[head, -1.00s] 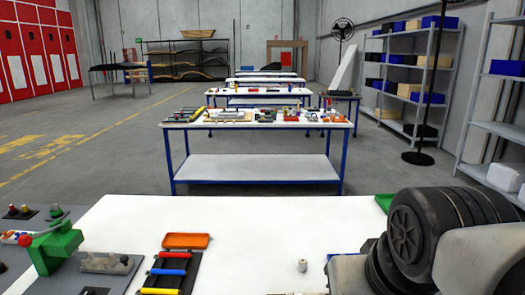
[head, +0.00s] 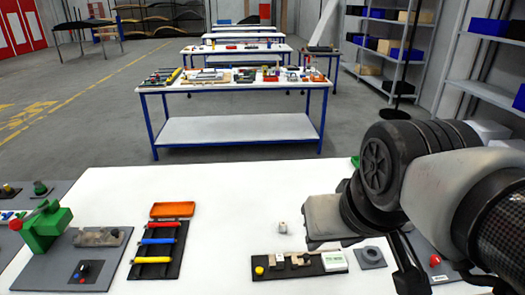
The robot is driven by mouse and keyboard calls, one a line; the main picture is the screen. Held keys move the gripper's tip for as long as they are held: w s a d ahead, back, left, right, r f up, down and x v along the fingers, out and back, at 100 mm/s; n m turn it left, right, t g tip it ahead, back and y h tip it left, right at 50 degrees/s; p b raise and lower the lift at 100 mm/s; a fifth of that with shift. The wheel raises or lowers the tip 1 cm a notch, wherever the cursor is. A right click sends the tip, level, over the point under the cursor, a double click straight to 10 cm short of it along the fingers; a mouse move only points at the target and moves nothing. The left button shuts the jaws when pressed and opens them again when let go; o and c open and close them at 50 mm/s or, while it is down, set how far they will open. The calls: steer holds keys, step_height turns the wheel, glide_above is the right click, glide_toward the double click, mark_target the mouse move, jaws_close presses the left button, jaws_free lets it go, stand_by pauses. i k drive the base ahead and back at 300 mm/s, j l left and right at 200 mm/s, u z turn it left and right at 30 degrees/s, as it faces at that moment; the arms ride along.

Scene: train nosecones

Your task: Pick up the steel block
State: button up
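No object is plainly recognisable as the steel block. A small pale grey block (head: 281,227) stands alone on the white table, left of my arm. A rough grey metal-looking piece (head: 100,236) lies on a grey board at the left. Small light blocks (head: 298,260) sit on a black tray. My arm fills the right side, over the table. A dark slender part below it, at the lower right, may be my gripper (head: 408,270); its fingertips and opening are not clear. I see nothing held.
A green vise (head: 45,227) stands at the left. An orange tray (head: 172,210) and a black rack (head: 157,250) with red, blue and yellow bars lie right of it. A grey ring plate (head: 370,257) lies near my arm. The white table (head: 235,190) is clear at the back middle.

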mark_target(279, 258)
steer(key=l, duration=0.15)
steer(key=j, duration=0.2)
steer(key=u, duration=0.15)
steer(key=j+z, duration=0.15)
steer(key=k+j, duration=0.2)
steer(key=j, duration=0.2)
steer(key=k+j, duration=0.25)
steer(key=j, duration=0.15)
steer(key=k+j+z, duration=0.1)
steer(key=j, duration=0.35)
steer(key=k+l, duration=0.1)
